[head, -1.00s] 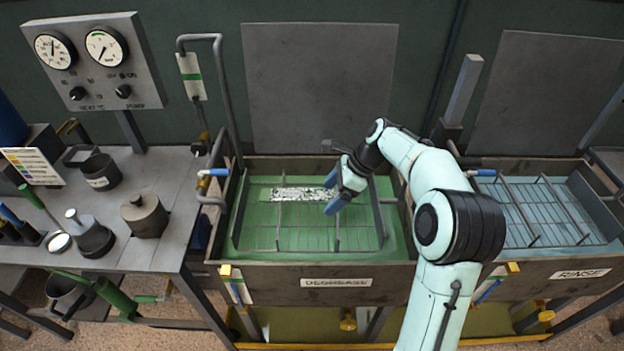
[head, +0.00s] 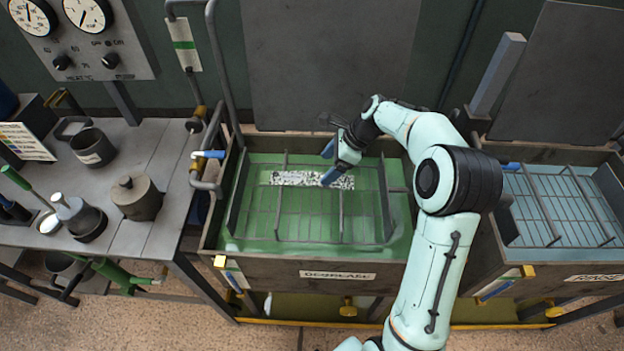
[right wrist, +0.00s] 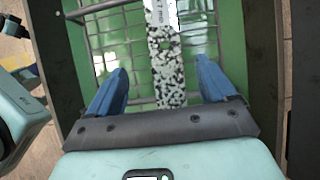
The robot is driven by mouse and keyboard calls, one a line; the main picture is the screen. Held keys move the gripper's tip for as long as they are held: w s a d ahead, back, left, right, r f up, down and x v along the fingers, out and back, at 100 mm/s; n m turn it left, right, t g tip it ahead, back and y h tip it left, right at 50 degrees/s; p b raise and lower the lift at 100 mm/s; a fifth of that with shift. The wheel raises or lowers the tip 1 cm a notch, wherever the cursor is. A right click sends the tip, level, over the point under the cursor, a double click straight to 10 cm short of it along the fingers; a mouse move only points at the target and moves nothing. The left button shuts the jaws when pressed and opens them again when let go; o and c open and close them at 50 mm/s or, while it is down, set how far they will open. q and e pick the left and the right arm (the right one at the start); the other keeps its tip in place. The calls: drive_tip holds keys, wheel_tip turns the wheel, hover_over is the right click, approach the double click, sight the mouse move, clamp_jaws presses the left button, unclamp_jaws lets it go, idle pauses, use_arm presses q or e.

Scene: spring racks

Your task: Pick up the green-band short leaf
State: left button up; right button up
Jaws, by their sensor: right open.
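A flat strip speckled black and white, the leaf (head: 287,178), lies on the wire rack in the green bath labelled DEGREASE. No green band can be made out on it. My right gripper (head: 331,163) is open at the leaf's right end. In the right wrist view the leaf (right wrist: 166,62) runs lengthwise between the two blue fingers of the gripper (right wrist: 160,70), with a gap on both sides. The fingers are not closed on it, and their height above it is hard to judge. My left gripper is not in view.
The DEGREASE tank (head: 338,276) has raised walls, and dark rack bars (head: 341,215) stand near the leaf. A blue RINSE bath (head: 562,205) is at the right. A bench (head: 128,235) with a lidded pot (head: 137,199) and a cup (head: 92,148) is at the left.

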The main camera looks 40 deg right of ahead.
sight(311, 178)
drive_tip(key=x, duration=0.3)
drive_tip(key=w+x, duration=0.1)
drive_tip(key=x, duration=0.3)
drive_tip(key=shift+d+r, duration=0.1)
drive_tip(key=shift+d, duration=0.05)
drive_tip(key=shift+s, duration=0.1)
drive_tip(key=c, duration=1.3)
drive_tip(key=shift+r, duration=0.1)
drive_tip(key=shift+c, duration=1)
